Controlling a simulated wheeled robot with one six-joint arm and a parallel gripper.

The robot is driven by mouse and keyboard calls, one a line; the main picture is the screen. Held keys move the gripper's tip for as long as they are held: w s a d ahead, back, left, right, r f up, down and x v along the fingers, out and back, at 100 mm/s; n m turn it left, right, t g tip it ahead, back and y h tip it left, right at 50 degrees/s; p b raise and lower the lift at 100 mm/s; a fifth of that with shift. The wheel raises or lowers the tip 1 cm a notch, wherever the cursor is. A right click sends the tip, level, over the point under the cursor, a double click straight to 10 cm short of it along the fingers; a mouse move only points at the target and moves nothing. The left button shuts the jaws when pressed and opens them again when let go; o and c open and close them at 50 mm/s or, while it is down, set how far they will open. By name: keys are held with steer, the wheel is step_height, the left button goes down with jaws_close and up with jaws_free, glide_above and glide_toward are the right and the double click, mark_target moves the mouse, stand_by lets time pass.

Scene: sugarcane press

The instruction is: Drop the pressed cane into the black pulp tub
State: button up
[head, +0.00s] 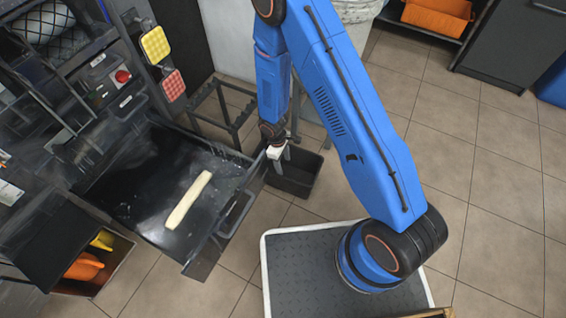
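A pale, straight length of cane (188,200) lies on the dark, wet metal tray (125,190) of the press. The black tub (304,186) stands on the floor to the right of the tray and looks empty where I can see into it. My gripper (279,154) points down near the tub's back left edge, to the right of the tray and apart from the cane. Its pale fingers are too small here to show their gap, and I see nothing held.
The press (90,85) fills the left, with a red button (123,76) and two coloured sponges (155,45). A black metal stand (222,115) is behind the tub. A crate (118,262) with orange and yellow things is at lower left. Tiled floor is clear at right.

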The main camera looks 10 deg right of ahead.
step_height(320, 180, up, 17)
steer(key=w+a, duration=0.1)
steer(key=a, duration=0.1)
steer(key=shift+w, duration=0.15)
stand_by(0.7)
steer(key=shift+r, duration=0.2)
stand_by(0.4)
